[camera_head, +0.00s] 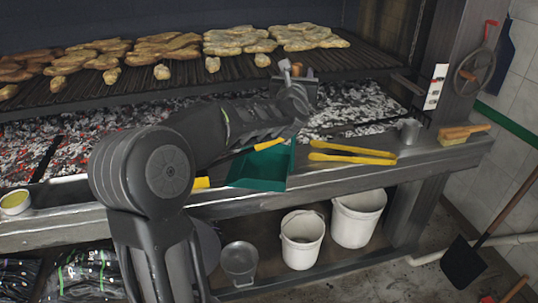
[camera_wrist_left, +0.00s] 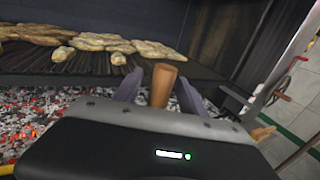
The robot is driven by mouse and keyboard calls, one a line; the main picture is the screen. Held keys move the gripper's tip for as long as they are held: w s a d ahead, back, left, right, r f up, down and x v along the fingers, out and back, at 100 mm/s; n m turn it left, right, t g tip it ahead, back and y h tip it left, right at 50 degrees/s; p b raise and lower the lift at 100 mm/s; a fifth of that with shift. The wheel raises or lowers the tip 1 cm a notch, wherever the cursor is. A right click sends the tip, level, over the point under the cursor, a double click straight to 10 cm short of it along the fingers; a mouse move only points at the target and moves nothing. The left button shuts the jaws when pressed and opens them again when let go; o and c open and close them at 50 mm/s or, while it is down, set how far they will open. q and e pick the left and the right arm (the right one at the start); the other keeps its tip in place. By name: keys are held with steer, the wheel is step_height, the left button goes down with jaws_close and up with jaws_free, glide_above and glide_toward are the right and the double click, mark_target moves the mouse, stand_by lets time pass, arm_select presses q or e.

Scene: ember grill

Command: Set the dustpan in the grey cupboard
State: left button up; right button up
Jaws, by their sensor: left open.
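A green dustpan (camera_head: 262,168) lies on the metal ledge in front of the coals, partly hidden by my left arm. A yellow piece shows at its upper edge, and I cannot tell whether it belongs to the dustpan. My left gripper (camera_head: 291,72) is beyond the dustpan, raised over the coals near the grate's front edge, apart from the dustpan. In the left wrist view the gripper (camera_wrist_left: 159,88) is open, with a wooden piece (camera_wrist_left: 163,84) showing between its fingers; I cannot tell whether they touch. No grey cupboard is clearly identifiable. My right gripper is out of view.
Yellow tongs (camera_head: 352,155), a metal cup (camera_head: 409,131) and a wooden brush (camera_head: 462,133) are on the ledge right of the dustpan. Glowing coals (camera_head: 60,150) lie under the grate of meat (camera_head: 165,50). White buckets (camera_head: 302,238) stand below. A shovel (camera_head: 465,262) leans at right.

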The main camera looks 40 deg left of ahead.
arm_select(q)
steer(key=shift+w+a, duration=0.4)
steer(key=shift+w, duration=0.2)
steer(key=shift+c, duration=0.2)
jaws_close()
stand_by(1.1)
steer(key=shift+r, duration=0.1)
